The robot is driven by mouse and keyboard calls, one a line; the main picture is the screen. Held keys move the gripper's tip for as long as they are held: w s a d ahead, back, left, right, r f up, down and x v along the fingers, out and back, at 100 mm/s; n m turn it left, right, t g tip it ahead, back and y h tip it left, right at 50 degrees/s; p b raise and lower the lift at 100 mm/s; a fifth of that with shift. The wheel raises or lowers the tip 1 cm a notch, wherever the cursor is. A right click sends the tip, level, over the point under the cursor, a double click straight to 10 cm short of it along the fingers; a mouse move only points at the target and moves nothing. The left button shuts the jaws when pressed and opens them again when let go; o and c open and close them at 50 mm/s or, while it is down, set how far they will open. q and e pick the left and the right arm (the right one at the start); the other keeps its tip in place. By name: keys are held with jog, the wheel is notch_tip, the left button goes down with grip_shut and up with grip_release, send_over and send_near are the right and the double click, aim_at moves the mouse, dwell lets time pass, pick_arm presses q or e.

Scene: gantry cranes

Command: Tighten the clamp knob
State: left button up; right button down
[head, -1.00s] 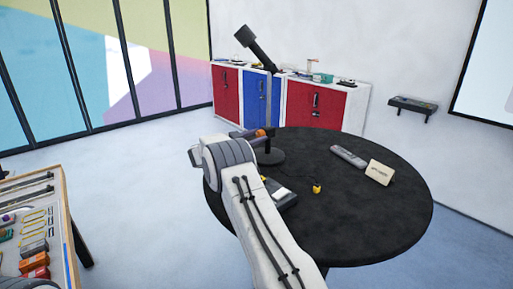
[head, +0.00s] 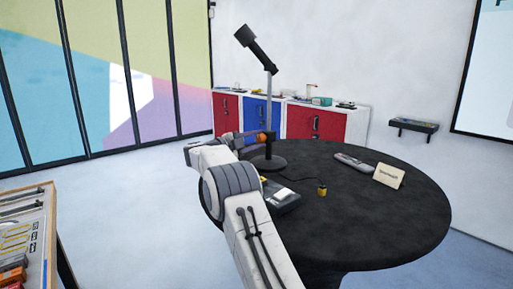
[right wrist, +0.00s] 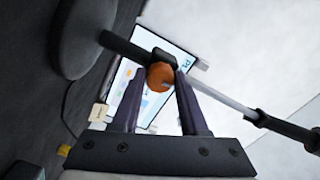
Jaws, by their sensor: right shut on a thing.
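A black lamp (head: 269,97) with a thin grey pole and a tilted head stands on the round table. Its round base (head: 266,162) is on the tabletop. An orange clamp knob (head: 262,138) sits on a dark collar low on the pole. In the right wrist view the knob (right wrist: 160,76) lies between the tips of the two dark fingers. My right gripper (right wrist: 160,82) is shut on it, with the collar and pole just behind. In the head view this gripper (head: 257,138) reaches the knob from the left. My left gripper is not in view.
The black round table (head: 350,225) also bears a dark box (head: 283,199), a small yellow-and-black plug (head: 321,190) on a cable, a grey remote-like object (head: 354,162) and a cream card (head: 389,176). A tool bench (head: 45,225) stands at left. Cabinets line the back wall.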

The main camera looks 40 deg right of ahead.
jog(key=shift+f+m+b, duration=0.1)
jog(key=shift+m+b, duration=0.25)
jog(key=shift+m, duration=0.15)
jog(key=shift+c, duration=2.2)
grip_release()
jog(key=a+b, duration=0.2)
jog(key=a, duration=0.8)
jog(key=shift+s+a+b, duration=0.25)
jog(key=shift+s+b, duration=0.1)
jog(key=shift+s, duration=0.05)
jog(key=shift+r, duration=0.2)
